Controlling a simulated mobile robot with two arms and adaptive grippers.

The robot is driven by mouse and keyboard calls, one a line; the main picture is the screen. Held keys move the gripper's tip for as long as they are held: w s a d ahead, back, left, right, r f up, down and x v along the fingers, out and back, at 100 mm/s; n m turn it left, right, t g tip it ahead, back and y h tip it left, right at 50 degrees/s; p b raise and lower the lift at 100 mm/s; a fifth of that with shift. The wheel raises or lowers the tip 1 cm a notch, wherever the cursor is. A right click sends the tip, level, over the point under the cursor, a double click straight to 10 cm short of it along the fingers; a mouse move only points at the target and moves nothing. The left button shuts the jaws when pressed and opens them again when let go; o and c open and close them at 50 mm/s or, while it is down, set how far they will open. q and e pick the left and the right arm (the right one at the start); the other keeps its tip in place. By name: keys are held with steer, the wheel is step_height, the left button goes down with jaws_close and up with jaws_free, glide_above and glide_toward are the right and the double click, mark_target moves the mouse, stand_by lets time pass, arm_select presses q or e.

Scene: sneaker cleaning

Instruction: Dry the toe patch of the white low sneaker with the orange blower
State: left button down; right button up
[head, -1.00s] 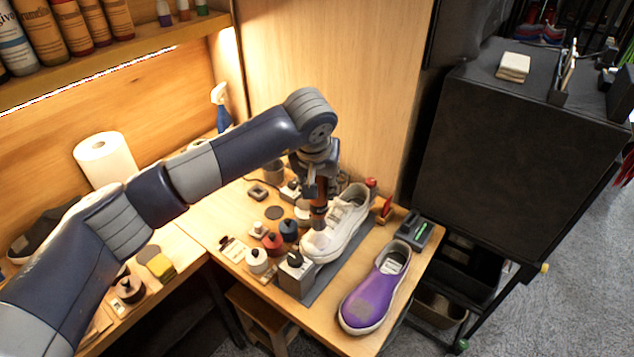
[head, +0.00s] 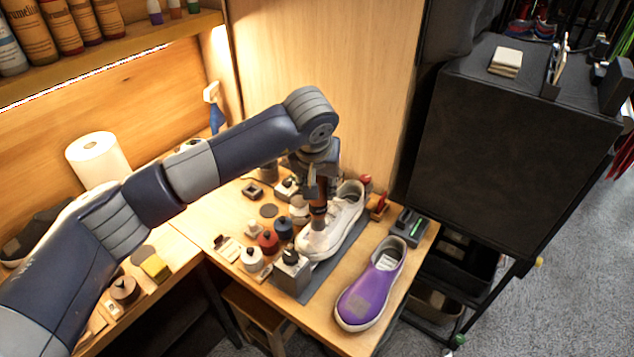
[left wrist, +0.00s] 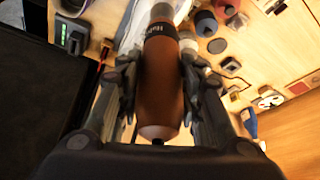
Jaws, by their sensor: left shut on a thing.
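The white low sneaker (head: 343,215) lies on a grey mat (head: 326,275) on the table, its toe toward the front left. My left gripper (head: 318,190) is above the toe area, pointing down. It is shut on the orange blower (head: 318,212), whose lower end is just over the sneaker's toe; I cannot tell whether they touch. In the left wrist view the blower (left wrist: 163,85), brownish orange with a black band, sits between the two fingers. The toe patch is hidden or too small to make out. My right gripper is not in view.
A purple shoe (head: 371,290) lies right of the mat. A grey block-like holder (head: 291,272) stands at the toe end. Several small bottles, including a red one (head: 268,241), stand left of the sneaker. A dark device with a green light (head: 410,226) is at the right edge.

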arm_select(q)
steer(key=shift+r, duration=0.15)
steer(key=shift+r+p, duration=1.25)
steer(key=shift+r, duration=2.15)
